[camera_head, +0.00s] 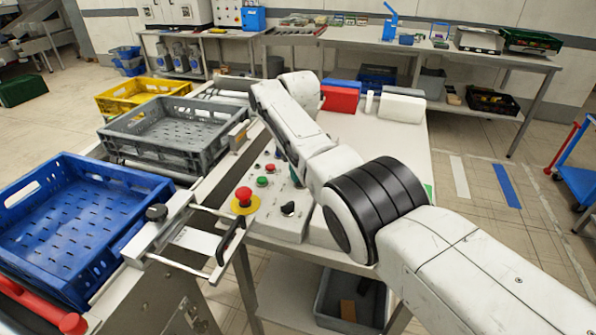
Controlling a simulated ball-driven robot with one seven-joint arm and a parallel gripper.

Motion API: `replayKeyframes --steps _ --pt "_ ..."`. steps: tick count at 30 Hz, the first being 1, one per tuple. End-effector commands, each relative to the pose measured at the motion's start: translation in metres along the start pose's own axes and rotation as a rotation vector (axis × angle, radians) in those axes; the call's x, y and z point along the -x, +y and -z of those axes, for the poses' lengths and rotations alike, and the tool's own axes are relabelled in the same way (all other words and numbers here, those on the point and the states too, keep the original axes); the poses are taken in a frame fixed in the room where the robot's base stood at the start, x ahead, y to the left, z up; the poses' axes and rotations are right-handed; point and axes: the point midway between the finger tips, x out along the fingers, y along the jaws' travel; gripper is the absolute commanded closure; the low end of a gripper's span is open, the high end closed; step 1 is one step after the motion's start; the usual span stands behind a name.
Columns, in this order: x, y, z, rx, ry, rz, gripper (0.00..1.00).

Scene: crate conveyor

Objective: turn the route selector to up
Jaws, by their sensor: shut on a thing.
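The control panel (272,222) is a pale sloped box beside the conveyor. It carries a red mushroom button on a yellow base (243,199), a green button (262,182), a red button (270,168) and a black knob (288,208). I cannot tell which control is the route selector, nor its setting. My forearm crosses the view above the panel's right part and covers some of it. My gripper is hidden behind the forearm, so its jaws and anything between them do not show. A small dark teal part shows at the forearm's lower edge; I cannot tell what it is.
A blue crate (150,182), a grey crate (200,148) and a yellow crate (115,101) stand along the conveyor at left. A black handle (231,238) on a metal frame stands just left of the panel. A red box (340,100) lies behind my arm.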

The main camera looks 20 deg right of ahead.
Motion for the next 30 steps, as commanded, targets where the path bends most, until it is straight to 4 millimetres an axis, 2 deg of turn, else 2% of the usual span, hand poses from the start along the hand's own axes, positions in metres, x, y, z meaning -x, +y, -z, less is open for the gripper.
replayKeyframes --steps 14,15,22,30 --pt "0.0022 0.0005 0.0009 -0.011 0.004 -0.002 1.0" --pt "0.0022 0.0005 0.0009 -0.011 0.004 -0.001 0.85" --pt "0.001 0.0003 0.0004 -0.011 0.002 -0.001 0.63" --pt "0.0023 0.0001 0.0004 -0.01 0.001 0.0 0.63"
